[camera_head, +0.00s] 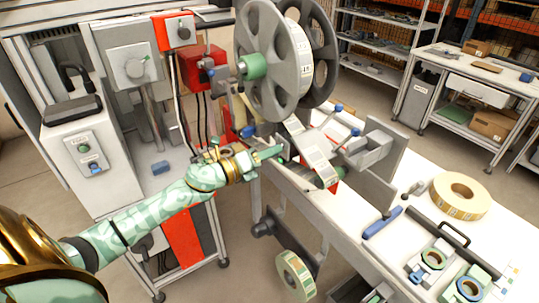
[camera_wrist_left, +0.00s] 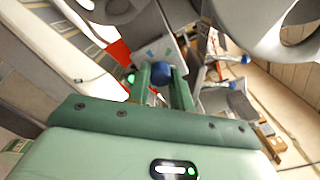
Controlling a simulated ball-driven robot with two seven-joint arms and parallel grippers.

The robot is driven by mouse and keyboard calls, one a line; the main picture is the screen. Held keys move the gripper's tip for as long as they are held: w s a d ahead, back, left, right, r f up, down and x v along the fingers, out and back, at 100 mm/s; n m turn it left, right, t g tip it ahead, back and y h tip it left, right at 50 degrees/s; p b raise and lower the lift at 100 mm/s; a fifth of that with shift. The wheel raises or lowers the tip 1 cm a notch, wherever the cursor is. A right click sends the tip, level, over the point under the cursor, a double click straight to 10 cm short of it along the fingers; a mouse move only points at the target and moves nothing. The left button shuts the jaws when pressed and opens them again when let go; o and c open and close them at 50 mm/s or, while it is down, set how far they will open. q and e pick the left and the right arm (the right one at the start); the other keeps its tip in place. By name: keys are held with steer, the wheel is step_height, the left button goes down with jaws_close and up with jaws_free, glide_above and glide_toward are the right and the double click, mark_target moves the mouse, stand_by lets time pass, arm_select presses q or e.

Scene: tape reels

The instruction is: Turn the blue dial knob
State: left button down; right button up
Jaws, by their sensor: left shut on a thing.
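My left gripper (camera_head: 274,152) reaches in from the left in the head view, its fingertips at the labelling machine just below the big reel. In the left wrist view, my left gripper (camera_wrist_left: 162,80) has its two green fingers on either side of a round blue dial knob (camera_wrist_left: 161,73) and is shut on it. The knob sits in front of a light grey plate (camera_wrist_left: 160,50). In the head view I cannot make out the held knob clearly at the fingertips. My right gripper is not in view.
A large grey reel (camera_head: 272,65) stands above the gripper. A red box (camera_head: 203,68) and cables are behind the arm. A tape roll (camera_head: 461,196) lies on the white table at right.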

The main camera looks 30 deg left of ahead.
arm_select(q)
steer(key=shift+f, duration=0.15)
stand_by(0.4)
steer(key=c, duration=1.2)
jaws_free()
steer(key=shift+c, duration=0.2)
steer(key=shift+s, duration=0.1)
steer(key=v, duration=1.6)
steer(key=shift+b, duration=0.3)
steer(key=shift+a, duration=0.1)
